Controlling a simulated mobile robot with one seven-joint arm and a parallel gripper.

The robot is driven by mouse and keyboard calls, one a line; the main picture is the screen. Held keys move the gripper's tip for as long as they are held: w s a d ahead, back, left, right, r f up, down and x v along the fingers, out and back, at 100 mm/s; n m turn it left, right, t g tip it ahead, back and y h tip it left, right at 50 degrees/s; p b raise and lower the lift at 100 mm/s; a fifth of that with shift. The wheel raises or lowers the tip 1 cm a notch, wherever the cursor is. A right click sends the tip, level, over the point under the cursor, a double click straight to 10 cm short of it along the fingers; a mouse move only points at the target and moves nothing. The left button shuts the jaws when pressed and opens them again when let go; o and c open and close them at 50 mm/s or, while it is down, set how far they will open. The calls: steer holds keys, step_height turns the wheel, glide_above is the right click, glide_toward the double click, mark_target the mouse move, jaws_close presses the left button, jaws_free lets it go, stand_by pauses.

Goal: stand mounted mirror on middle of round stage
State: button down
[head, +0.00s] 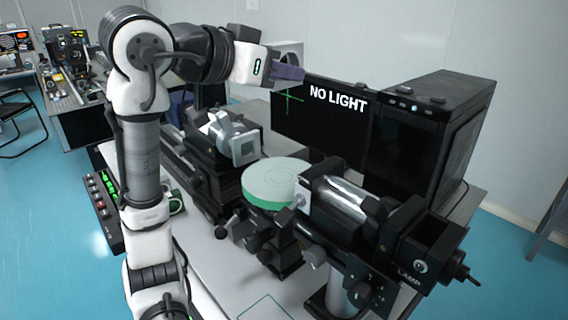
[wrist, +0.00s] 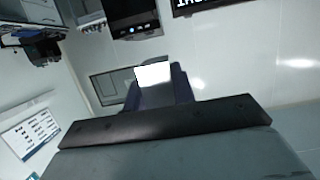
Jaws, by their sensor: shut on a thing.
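The round stage (head: 272,178) is a pale disc with a green rim and faint rings in its middle, and its top is bare. My gripper (head: 290,73) is raised above and behind it, near the top of the dark screen. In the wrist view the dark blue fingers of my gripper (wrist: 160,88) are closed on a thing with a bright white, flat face.
A black screen reading NO LIGHT (head: 330,125) stands behind the stage. A black lamp housing (head: 350,200) is close on the stage's right, and a black device with a grey square front (head: 243,147) is on its left. A tall black box (head: 430,130) stands at right.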

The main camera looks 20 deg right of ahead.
mark_target(281, 177)
step_height(281, 177, down, 16)
steer(key=shift+f+p, duration=0.15)
steer(key=shift+p, duration=0.8)
steer(key=shift+f, duration=0.1)
steer(key=shift+f, duration=0.15)
steer(key=c, duration=1.2)
jaws_free()
steer(key=shift+o, duration=0.2)
